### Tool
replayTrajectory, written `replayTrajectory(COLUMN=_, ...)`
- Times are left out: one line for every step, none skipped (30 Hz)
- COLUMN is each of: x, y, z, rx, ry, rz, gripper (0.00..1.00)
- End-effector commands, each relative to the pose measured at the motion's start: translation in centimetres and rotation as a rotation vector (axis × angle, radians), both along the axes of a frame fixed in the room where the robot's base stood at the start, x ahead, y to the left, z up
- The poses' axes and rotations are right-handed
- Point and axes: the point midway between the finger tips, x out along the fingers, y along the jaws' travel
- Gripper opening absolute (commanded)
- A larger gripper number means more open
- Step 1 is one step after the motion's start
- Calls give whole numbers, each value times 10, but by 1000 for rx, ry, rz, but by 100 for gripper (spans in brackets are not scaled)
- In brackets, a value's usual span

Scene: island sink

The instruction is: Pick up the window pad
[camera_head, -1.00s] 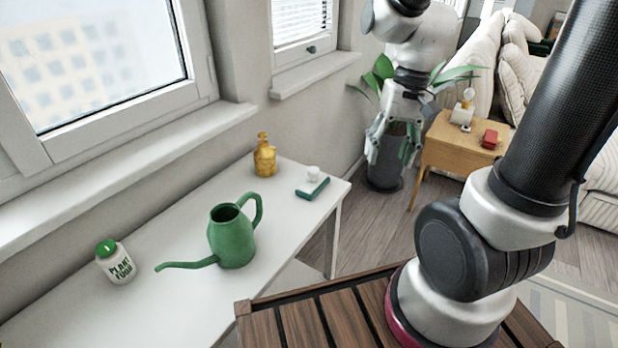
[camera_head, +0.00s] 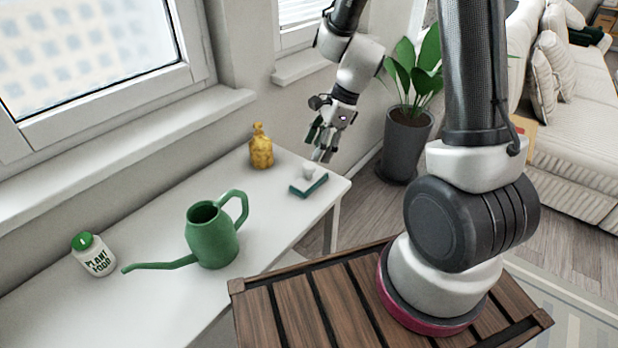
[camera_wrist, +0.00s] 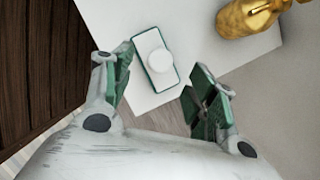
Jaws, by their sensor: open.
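The window pad (camera_head: 309,185) is a flat white and teal block with a round white knob on top. It lies on the white table near its far right corner. In the wrist view the window pad (camera_wrist: 152,75) lies ahead of the space between my fingers. My gripper (camera_head: 325,140) is open and empty, above and just behind the pad in the head view. In the wrist view the two green-padded fingers of my gripper (camera_wrist: 162,98) stand wide apart. Neither finger appears to touch the pad.
A gold bottle (camera_head: 261,147) stands near the pad by the wall; the wrist view also shows it (camera_wrist: 245,16). A green watering can (camera_head: 213,238) and a plant food jar (camera_head: 94,254) stand farther left. A potted plant (camera_head: 405,140) stands on the floor beyond the table.

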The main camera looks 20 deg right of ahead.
Motion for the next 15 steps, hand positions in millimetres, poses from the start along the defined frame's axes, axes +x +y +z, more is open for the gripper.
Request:
replayTrajectory(x=1, y=0, z=0, rx=0, ry=6, rz=-28, gripper=58)
replayTrajectory(x=1, y=-1, z=0, rx=0, ry=10, rz=-42, gripper=58)
replayTrajectory(x=2, y=-1, z=0, rx=0, ry=15, rz=-59, gripper=58)
replayTrajectory(x=2, y=-1, z=-1, rx=1, ry=19, rz=-68, gripper=58)
replayTrajectory(x=2, y=-1, z=-2, rx=0, ry=22, rz=-76, gripper=58)
replayTrajectory(x=2, y=0, z=-4, rx=1, ry=25, rz=-84, gripper=58)
replayTrajectory(x=2, y=1, z=-7, rx=1, ry=28, rz=-87, gripper=58)
replayTrajectory(x=2, y=3, z=-10, rx=2, ry=28, rz=-89, gripper=58)
replayTrajectory(x=2, y=4, z=-14, rx=3, ry=30, rz=-88, gripper=58)
replayTrajectory(x=3, y=6, z=-18, rx=3, ry=30, rz=-87, gripper=58)
replayTrajectory(x=3, y=7, z=-21, rx=1, ry=29, rz=-88, gripper=58)
replayTrajectory(x=3, y=8, z=-26, rx=2, ry=29, rz=-89, gripper=58)
replayTrajectory(x=3, y=9, z=-30, rx=2, ry=30, rz=-86, gripper=58)
replayTrajectory(x=4, y=11, z=-33, rx=2, ry=30, rz=-87, gripper=58)
replayTrajectory(x=4, y=12, z=-39, rx=2, ry=30, rz=-87, gripper=58)
